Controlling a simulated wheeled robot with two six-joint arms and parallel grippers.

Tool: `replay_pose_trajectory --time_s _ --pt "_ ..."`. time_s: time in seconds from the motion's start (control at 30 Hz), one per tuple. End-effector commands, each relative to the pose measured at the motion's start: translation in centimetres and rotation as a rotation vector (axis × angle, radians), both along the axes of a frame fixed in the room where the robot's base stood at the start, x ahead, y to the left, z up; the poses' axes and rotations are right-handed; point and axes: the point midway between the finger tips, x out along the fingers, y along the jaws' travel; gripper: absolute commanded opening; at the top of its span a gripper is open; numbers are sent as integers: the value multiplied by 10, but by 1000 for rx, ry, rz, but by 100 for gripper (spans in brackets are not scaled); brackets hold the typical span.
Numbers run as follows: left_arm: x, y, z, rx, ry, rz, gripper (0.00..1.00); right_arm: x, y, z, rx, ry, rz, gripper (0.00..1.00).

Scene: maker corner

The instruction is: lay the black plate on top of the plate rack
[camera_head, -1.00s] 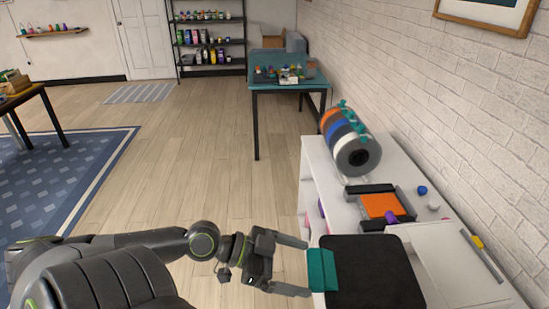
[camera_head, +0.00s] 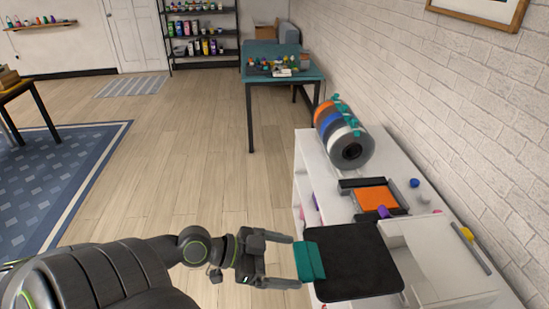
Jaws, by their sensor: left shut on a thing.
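The black plate (camera_head: 355,262) is a flat dark square with a teal grip (camera_head: 309,262) along its left edge. My left gripper (camera_head: 297,262) comes in from the left and is shut on the teal grip, one finger at each end of it. The plate is about level and covers part of the white shelf top; I cannot tell how high it is above it. What looks like the plate rack (camera_head: 350,184), with dark raised sides and an orange panel (camera_head: 376,198) in it, stands just beyond the plate. My right gripper is not in view.
A row of spools (camera_head: 343,135) stands behind the rack on the white shelf unit (camera_head: 382,158). A blue ball (camera_head: 414,183) and a purple item (camera_head: 383,212) lie close to the rack. A white tray (camera_head: 475,292) is right of the plate. The brick wall borders the right side.

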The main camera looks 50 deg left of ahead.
Motion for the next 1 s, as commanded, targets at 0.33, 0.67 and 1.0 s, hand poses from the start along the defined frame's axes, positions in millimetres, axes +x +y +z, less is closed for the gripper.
replay_pose_trajectory --time_s 0.33,0.67,1.0 --pt "24 -18 1 -2 -4 2 69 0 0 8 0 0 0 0" --pt "44 -34 1 -3 -3 1 69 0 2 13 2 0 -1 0" --pt "66 -51 1 -3 -3 1 69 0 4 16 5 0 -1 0"
